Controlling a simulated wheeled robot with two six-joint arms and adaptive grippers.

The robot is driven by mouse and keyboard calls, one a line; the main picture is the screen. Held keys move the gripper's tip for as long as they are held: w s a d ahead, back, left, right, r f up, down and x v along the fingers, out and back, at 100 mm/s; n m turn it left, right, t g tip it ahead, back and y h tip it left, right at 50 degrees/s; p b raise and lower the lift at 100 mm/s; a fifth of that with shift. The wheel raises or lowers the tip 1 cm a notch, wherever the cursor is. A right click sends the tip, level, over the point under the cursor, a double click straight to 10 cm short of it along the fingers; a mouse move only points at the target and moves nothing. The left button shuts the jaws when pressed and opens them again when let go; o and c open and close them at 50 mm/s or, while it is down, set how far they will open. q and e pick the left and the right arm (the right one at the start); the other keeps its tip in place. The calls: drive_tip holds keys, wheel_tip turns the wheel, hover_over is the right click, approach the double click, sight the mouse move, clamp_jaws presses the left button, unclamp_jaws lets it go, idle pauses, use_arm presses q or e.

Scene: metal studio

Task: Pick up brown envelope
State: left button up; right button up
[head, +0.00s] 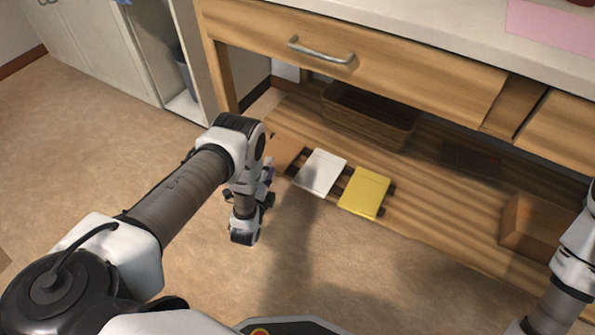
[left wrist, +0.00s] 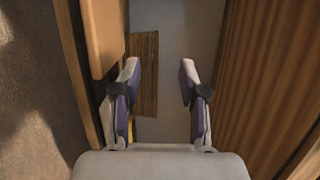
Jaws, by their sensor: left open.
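The brown envelope (head: 287,150) lies flat at the left end of the low wooden shelf in the head view. It is partly hidden behind my left arm. A white envelope (head: 320,173) and a yellow envelope (head: 365,192) lie to its right. My left gripper (head: 267,178) is at the shelf's front edge, close to the brown envelope. In the left wrist view its fingers (left wrist: 158,85) are apart with nothing between them. I cannot clearly make out the brown envelope in that view. My right gripper is out of view.
The envelopes lie over dark slats. A wooden bin (head: 370,118) stands behind them on the shelf (head: 440,215), and a brown box (head: 535,225) at the right. The drawer front (head: 400,75) overhangs the shelf. A table leg (head: 219,75) stands at the left. The front floor is open.

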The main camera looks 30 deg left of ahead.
use_arm(q)
drive_tip(key=b, duration=0.2)
approach(279, 153)
drive_tip(key=w+b, duration=0.1)
drive_tip(key=b, duration=0.1)
drive_tip(key=w+a+b, duration=0.1)
drive_tip(key=b, duration=0.1)
drive_tip(key=shift+a+f+g+b, duration=0.25)
drive_tip(key=shift+f+g+b, duration=0.05)
drive_tip(key=shift+f+b, duration=0.1)
drive_tip(key=shift+w+r, duration=0.2)
drive_tip(key=shift+w, duration=0.15)
drive_tip(key=shift+r, duration=0.15)
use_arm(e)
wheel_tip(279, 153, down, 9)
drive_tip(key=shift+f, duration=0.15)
use_arm(q)
clamp_jaws()
